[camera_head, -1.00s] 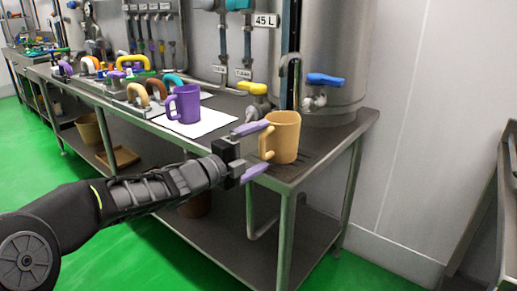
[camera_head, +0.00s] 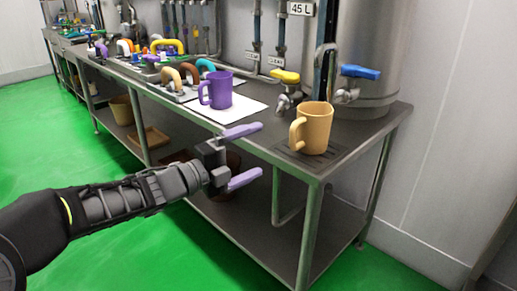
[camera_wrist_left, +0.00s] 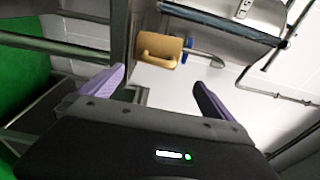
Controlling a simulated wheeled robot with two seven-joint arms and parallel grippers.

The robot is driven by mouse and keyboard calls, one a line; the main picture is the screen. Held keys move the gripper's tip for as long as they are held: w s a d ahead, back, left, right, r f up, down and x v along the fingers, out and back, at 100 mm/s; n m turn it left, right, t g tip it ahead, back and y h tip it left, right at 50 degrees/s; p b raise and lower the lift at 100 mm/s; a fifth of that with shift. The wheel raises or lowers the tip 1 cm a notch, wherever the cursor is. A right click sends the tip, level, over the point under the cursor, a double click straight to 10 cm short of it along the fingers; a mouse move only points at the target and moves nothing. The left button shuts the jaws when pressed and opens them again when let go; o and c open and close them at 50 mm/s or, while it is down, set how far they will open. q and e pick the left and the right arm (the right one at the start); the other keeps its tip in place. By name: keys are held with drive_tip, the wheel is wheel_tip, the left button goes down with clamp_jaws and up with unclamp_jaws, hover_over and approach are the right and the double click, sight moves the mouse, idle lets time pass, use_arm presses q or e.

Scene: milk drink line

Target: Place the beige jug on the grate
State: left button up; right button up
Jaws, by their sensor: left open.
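The beige jug (camera_head: 313,130) stands upright on the dark grate (camera_head: 338,150) at the right end of the steel table, below the taps. Its handle faces left. My left gripper (camera_head: 252,155) is open and empty, in front of the table edge, left of the jug and apart from it. In the left wrist view the jug (camera_wrist_left: 158,50) shows beyond and between the open purple fingers (camera_wrist_left: 155,85), with clear space around it. My right gripper does not show.
A purple jug (camera_head: 217,92) stands on a white sheet (camera_head: 238,108) left of the grate. A yellow tap handle (camera_head: 286,76) and a blue tap handle (camera_head: 360,72) are at the tank. Coloured handles stand farther left. The green floor before the table is clear.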

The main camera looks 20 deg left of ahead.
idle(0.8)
use_arm(q)
drive_tip(key=d+f+n+g+y, duration=0.1)
drive_tip(key=d+f+n+g, duration=0.3)
drive_tip(key=f, duration=0.7)
drive_tip(key=d+f+n+y, duration=0.1)
drive_tip(key=d+f+n, duration=0.1)
drive_tip(key=f+n, duration=0.75)
drive_tip(key=d+f+n+g+y, duration=0.1)
drive_tip(key=d+f+n+y, duration=0.2)
drive_tip(key=f, duration=1.1)
drive_tip(key=s+d+f+n+g, duration=0.3)
drive_tip(key=s+f, duration=0.3)
drive_tip(key=s, duration=0.3)
drive_tip(key=s+d+f+n+g, duration=0.3)
drive_tip(key=s+d+f, duration=0.1)
drive_tip(key=s+f, duration=0.3)
drive_tip(key=s+d+f+n+g, duration=0.3)
drive_tip(key=s+f, duration=0.4)
drive_tip(key=s, duration=0.4)
drive_tip(key=shift+s+d+g+h, duration=0.15)
drive_tip(key=shift+d+g+h, duration=0.1)
drive_tip(key=shift+g+h, duration=0.25)
